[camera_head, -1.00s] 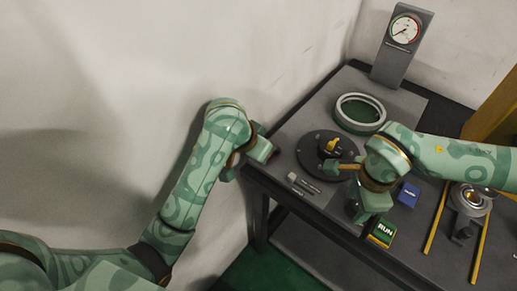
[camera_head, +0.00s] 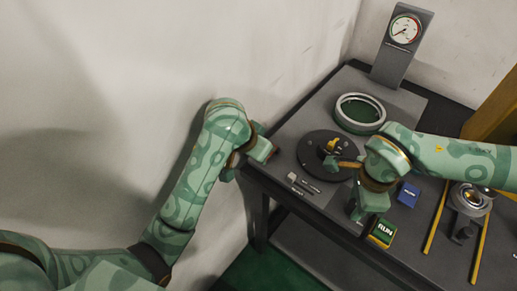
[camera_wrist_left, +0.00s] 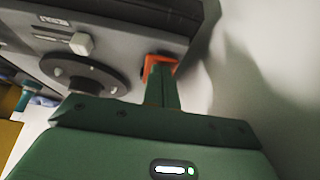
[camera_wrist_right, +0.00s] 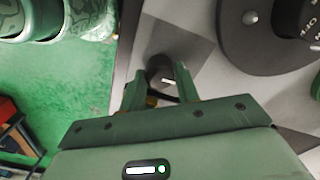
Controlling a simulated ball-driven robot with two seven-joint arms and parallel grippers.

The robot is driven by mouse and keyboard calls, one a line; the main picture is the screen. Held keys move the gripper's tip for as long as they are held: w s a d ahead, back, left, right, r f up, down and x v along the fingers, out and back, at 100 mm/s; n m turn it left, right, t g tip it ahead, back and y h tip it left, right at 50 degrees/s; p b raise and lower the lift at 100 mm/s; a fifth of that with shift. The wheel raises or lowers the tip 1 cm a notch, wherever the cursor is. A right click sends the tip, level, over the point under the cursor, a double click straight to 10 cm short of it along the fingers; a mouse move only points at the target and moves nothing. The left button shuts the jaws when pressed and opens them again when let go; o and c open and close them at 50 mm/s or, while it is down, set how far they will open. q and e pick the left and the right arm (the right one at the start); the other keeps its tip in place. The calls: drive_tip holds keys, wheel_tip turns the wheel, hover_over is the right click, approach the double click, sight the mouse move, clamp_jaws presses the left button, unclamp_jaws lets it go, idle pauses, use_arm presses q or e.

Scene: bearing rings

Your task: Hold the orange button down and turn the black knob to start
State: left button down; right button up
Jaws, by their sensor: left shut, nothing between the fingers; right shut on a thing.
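The orange button (camera_wrist_left: 149,67) shows in the left wrist view as an orange square-edged piece on the grey bench side. My left gripper (camera_wrist_left: 162,68) is shut and empty, its fingertips against the orange piece and covering part of it. How far the button is pressed cannot be told. In the head view the left gripper (camera_head: 270,152) is at the bench's left edge, and the button is hidden. The black knob (camera_wrist_right: 160,68), with a white mark, is between the fingers of my right gripper (camera_wrist_right: 162,84). In the head view the right gripper (camera_head: 356,205) is at the bench's front, covering the knob.
A black round plate (camera_head: 318,166) with a yellow piece lies beside the right gripper. Behind it are a grey ring (camera_head: 343,112) and a gauge (camera_head: 404,30). A green RUN block (camera_head: 383,232) and a blue block (camera_head: 408,194) sit right of the gripper.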

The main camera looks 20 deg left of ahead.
drive_tip(key=o, duration=0.7)
drive_tip(key=shift+c, duration=0.2)
drive_tip(key=shift+r, duration=2.5)
